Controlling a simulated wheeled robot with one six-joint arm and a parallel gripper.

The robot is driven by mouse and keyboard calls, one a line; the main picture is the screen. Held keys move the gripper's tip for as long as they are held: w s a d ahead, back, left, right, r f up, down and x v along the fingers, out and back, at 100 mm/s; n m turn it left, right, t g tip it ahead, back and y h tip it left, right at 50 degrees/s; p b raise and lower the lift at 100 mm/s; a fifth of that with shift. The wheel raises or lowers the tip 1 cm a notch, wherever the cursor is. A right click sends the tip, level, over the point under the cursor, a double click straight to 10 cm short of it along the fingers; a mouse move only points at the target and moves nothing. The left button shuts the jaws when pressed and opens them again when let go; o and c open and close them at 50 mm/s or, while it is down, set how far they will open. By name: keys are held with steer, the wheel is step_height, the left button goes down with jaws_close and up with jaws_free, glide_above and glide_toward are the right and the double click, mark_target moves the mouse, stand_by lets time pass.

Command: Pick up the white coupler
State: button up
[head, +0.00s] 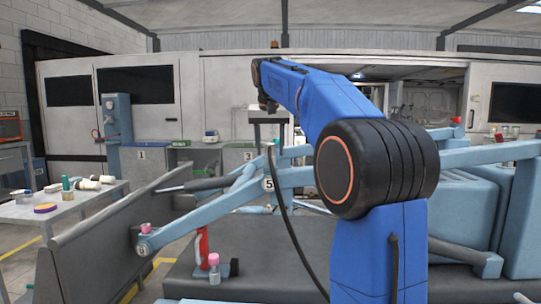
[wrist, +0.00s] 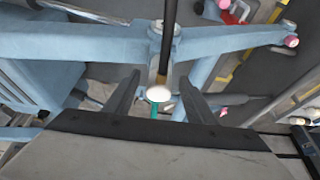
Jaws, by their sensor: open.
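A white round end, which looks like the white coupler (wrist: 159,93), shows between my fingers in the wrist view. A dark hose or rod (wrist: 169,45) runs up from it, and a little teal shows just below it. My gripper (wrist: 160,82) is open, with one finger on each side of the white end. I see no contact, and the depth between them is hard to judge. In the head view my gripper (head: 268,128) is small and points down above the blue linkage; the white coupler cannot be made out clearly there.
Light blue linkage arms (head: 215,208) lie below and around my gripper. A black hose (head: 292,220) hangs down the middle. Pink-capped fittings (head: 214,262) stand at the lower left. A table (head: 70,212) with white and teal parts stands at the left.

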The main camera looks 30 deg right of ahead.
steer(key=shift+x, duration=1.25)
steer(key=shift+c, duration=0.6)
steer(key=c, duration=1.1)
